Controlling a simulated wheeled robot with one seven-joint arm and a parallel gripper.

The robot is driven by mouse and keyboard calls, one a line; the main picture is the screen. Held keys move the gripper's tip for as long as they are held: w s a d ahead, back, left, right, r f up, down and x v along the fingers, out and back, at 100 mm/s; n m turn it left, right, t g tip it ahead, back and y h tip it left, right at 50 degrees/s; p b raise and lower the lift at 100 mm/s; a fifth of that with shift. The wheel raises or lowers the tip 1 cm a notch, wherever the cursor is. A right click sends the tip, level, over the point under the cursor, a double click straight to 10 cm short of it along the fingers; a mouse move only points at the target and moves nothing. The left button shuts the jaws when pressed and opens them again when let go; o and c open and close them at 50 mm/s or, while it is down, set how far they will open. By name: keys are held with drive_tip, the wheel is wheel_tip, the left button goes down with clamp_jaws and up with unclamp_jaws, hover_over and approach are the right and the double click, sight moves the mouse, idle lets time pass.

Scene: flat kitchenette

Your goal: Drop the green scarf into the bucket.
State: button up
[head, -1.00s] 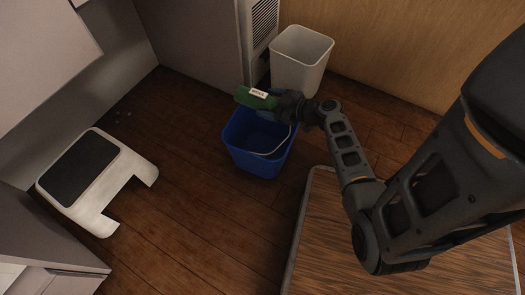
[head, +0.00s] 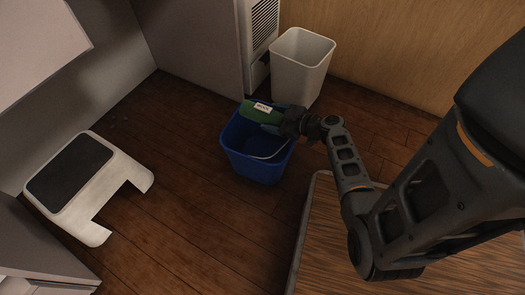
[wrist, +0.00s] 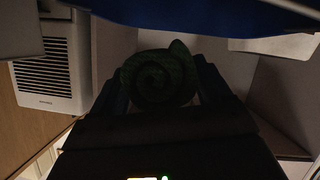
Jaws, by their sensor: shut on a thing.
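The green scarf (head: 262,115) is a rolled bundle with a white label, held over the far side of the bucket's opening in the head view. My gripper (head: 277,121) is shut on it, reaching in from the right. In the wrist view the scarf's spiral end (wrist: 160,77) sits between the two fingers. The blue bucket (head: 255,168) stands upright on the floor with its pale handle resting across the near side. Its blue wall or rim (wrist: 200,14) fills the top of the wrist view. I cannot tell how far the scarf is below the rim.
A white bin (head: 302,67) stands just behind the bucket, by a vented white unit (head: 262,30). A white step stool with a dark top (head: 70,172) is at left. A wood-topped table (head: 400,250) is at lower right. Floor between stool and bucket is clear.

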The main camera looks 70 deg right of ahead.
drive_tip(key=o, duration=1)
drive_tip(key=shift+o, duration=0.2)
drive_tip(key=p+v, duration=0.1)
drive_tip(key=v, duration=0.6)
drive_tip(key=shift+s+p, duration=0.4)
drive_tip(key=shift+a+r, duration=0.1)
